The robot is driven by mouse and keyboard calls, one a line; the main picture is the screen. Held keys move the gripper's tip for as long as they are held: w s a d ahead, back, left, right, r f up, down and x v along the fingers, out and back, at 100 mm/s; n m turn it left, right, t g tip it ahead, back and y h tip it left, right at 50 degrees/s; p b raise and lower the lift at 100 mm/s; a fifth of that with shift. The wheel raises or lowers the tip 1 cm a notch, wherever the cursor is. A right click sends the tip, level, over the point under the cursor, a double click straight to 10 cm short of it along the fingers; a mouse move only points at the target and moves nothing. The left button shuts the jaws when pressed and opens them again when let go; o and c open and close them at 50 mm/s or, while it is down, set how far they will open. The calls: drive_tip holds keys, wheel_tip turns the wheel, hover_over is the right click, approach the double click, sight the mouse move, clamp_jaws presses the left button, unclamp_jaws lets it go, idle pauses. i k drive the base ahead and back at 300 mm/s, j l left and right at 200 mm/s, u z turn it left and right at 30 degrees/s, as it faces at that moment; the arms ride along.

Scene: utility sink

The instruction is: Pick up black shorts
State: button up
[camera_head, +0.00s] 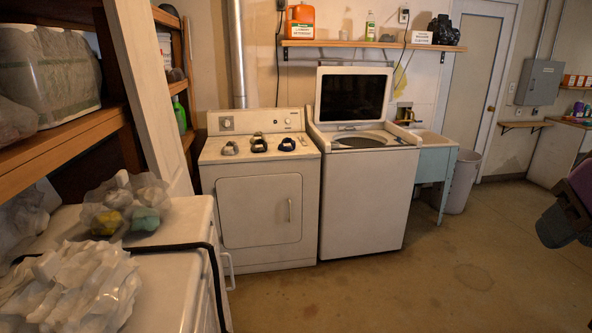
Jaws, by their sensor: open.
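Three small cloth bundles lie in a row on top of the white dryer (259,203). The middle bundle (259,144) looks black with lighter patches and may be the black shorts. The right bundle (287,144) is dark blue to black, and the left bundle (230,148) is grey. They are too small to tell their garment type for sure. My gripper (556,228), dark grey with purple behind it, is partly in view at the right edge. It is open, empty and far from the dryer.
A white washer (367,200) with its lid raised stands right of the dryer, beside a pale blue sink (437,163). A wall shelf (370,45) hangs above. A white cabinet (170,285) with plastic bags fills the front left. The floor (440,275) is clear.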

sight(260, 146)
drive_tip(key=i, duration=1.8)
drive_tip(key=i+l+u, duration=0.1)
drive_tip(key=i+u, duration=0.35)
drive_tip(key=i+l+u, duration=0.4)
drive_tip(key=i, duration=0.15)
drive_tip(key=i+l+u, duration=1.1)
drive_tip(key=l+u, duration=0.2)
drive_tip(key=l, duration=0.3)
